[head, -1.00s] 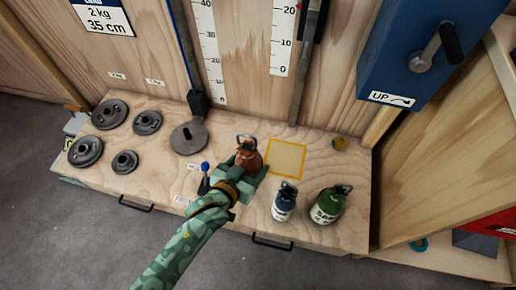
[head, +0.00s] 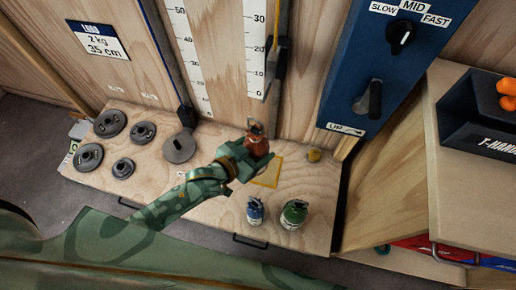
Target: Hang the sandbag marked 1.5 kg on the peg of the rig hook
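My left gripper (head: 240,160) is shut on a red-brown sandbag (head: 257,146) with a dark handle on top. It holds the bag upright above the bench, over the upper left of a yellow-outlined square (head: 268,173). The marking on this bag cannot be read. A blue sandbag (head: 255,212) and a green sandbag (head: 293,214) stand on the bench near its front edge. A dark fitting (head: 277,72) sits low on the rail beside the right scale; I cannot make out a peg on it. My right gripper is not in view.
Several grey weight discs (head: 110,123) lie at the bench's left. A slotted disc (head: 179,147) is below the left rail. A blue box (head: 385,65) with a speed knob and crank handle (head: 368,100) stands right. A black bin (head: 485,110) is at the far right.

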